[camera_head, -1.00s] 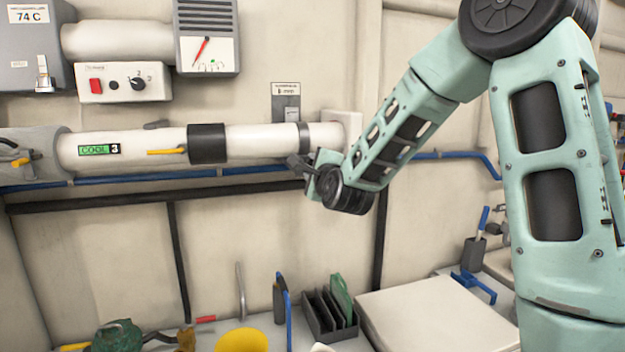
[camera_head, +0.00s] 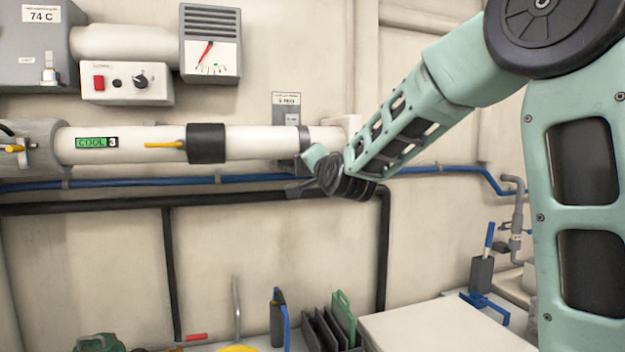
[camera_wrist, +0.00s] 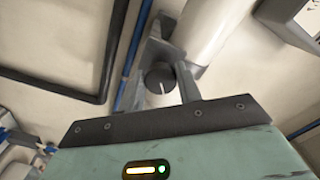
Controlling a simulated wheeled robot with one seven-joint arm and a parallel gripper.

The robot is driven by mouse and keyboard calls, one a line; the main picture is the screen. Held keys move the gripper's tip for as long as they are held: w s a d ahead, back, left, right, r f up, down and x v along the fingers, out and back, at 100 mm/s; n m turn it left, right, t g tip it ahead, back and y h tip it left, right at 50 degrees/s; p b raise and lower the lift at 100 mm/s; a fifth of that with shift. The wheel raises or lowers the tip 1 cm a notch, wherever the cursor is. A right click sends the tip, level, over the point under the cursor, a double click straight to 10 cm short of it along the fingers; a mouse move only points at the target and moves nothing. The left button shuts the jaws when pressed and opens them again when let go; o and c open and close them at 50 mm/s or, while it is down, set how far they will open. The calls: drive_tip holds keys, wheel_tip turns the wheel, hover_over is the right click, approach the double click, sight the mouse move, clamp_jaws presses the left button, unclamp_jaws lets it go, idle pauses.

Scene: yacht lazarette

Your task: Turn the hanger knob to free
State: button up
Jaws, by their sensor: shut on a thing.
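The hanger knob (camera_wrist: 160,78) is a dark round knob with a pale line on its face, seen in the wrist view under the pale pipe (camera_wrist: 205,30). My gripper (camera_wrist: 162,88) is shut on it, with a grey finger on either side. In the head view my gripper (camera_head: 298,189) is just below the pipe (camera_head: 255,140), by the hanger's dark band (camera_head: 304,138). The knob cannot be made out there. A small label plate (camera_head: 286,104) is above the band; its lettering is too small to read surely.
A blue pipe (camera_head: 240,179) and a black pipe (camera_head: 110,208) run along the wall below. A switch box (camera_head: 125,85) and a gauge box (camera_head: 210,45) are upper left. Below are a slotted rack (camera_head: 325,330) and a white box top (camera_head: 430,325). The wall below the pipes is mostly clear.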

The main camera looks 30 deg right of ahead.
drive_tip(key=n+b, duration=0.1)
drive_tip(key=n, duration=0.4)
drive_tip(key=n+b, duration=0.2)
drive_tip(key=n, duration=0.3)
drive_tip(key=shift+d+f, duration=0.1)
drive_tip(key=shift+f, duration=0.1)
drive_tip(key=shift+n, duration=0.4)
drive_tip(key=o, duration=0.9)
drive_tip(key=shift+o, duration=0.2)
